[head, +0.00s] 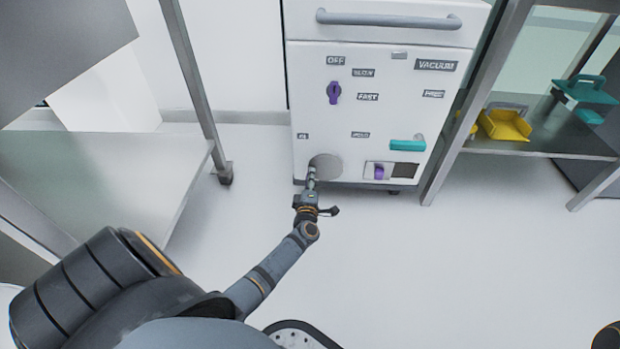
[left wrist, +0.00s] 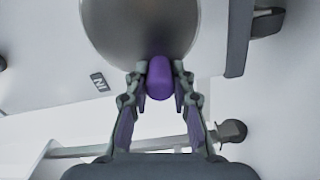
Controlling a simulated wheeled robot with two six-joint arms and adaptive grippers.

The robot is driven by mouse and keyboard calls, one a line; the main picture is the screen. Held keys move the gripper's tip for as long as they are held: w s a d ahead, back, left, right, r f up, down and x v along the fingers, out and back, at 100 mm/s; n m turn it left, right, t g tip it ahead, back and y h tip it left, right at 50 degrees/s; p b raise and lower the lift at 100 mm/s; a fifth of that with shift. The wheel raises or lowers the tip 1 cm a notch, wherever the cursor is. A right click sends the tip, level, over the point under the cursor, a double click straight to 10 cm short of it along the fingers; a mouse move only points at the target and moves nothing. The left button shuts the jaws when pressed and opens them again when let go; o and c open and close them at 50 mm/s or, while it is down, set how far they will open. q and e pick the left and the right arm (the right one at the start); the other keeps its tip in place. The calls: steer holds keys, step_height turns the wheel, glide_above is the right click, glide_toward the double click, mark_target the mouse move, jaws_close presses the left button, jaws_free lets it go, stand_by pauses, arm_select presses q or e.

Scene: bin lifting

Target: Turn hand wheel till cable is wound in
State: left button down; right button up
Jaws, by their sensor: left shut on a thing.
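The hand wheel (head: 328,165) is a grey disc low on the front of a white cabinet, partly hidden by my left gripper (head: 311,182). In the left wrist view the wheel (left wrist: 138,25) fills the top middle, with a purple knob (left wrist: 160,78) at its lower edge. My left gripper (left wrist: 160,82) is shut on this purple knob, one finger on each side. A label reading "IN" (left wrist: 99,81) is on the panel beside the wheel. I see no cable in either view.
The white cabinet (head: 390,85) has a purple switch (head: 333,93), a teal handle (head: 407,145) and a small purple knob (head: 379,172). A shelf at right holds a yellow tray (head: 505,125) and a teal item (head: 585,90). A metal table (head: 100,180) stands at left. The floor in front is clear.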

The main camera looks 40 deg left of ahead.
arm_select(q)
steer(key=c, duration=1.1)
jaws_free()
steer(key=shift+c, duration=0.2)
step_height(320, 180, up, 10)
